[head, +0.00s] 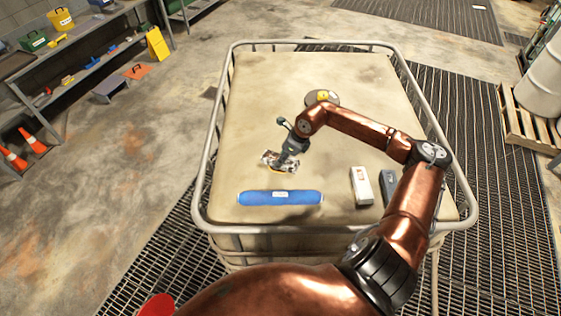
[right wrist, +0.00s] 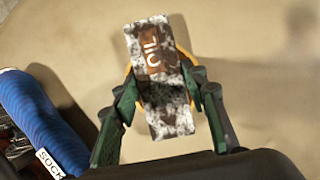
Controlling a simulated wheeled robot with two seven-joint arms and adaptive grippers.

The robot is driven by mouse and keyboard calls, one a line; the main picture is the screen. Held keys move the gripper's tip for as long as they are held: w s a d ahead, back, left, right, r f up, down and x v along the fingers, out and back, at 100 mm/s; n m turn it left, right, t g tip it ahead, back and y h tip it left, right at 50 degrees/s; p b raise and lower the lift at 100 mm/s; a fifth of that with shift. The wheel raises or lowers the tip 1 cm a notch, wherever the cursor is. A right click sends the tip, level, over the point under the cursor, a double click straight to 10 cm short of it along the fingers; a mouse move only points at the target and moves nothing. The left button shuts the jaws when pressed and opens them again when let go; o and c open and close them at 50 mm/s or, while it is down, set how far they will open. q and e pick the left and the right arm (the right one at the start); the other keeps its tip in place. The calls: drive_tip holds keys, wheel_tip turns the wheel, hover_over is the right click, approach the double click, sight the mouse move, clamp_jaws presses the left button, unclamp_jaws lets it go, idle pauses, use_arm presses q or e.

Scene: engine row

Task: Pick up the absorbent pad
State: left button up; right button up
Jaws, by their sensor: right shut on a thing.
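A flat rectangular piece (right wrist: 158,80), mottled brown and white and marked OIL, looks like the absorbent pad. In the right wrist view it sits between the fingers of my right gripper (right wrist: 163,88), which is shut on its sides. In the head view the right gripper (head: 280,160) is over the middle left of the tank top, and the pad (head: 268,157) shows small and partly hidden at its fingers. I cannot tell whether the pad is clear of the surface. An orange edge shows behind the pad. My left gripper is not in view.
A blue roll (head: 281,198) labelled SOCK lies in front of the gripper. A white box (head: 361,186) and a dark box (head: 389,184) stand to the right. A round item with a yellow label (head: 322,97) lies behind. A metal rail (head: 214,130) rims the tank top.

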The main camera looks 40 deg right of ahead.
drive_tip(key=c, duration=0.4)
drive_tip(key=shift+o, duration=0.2)
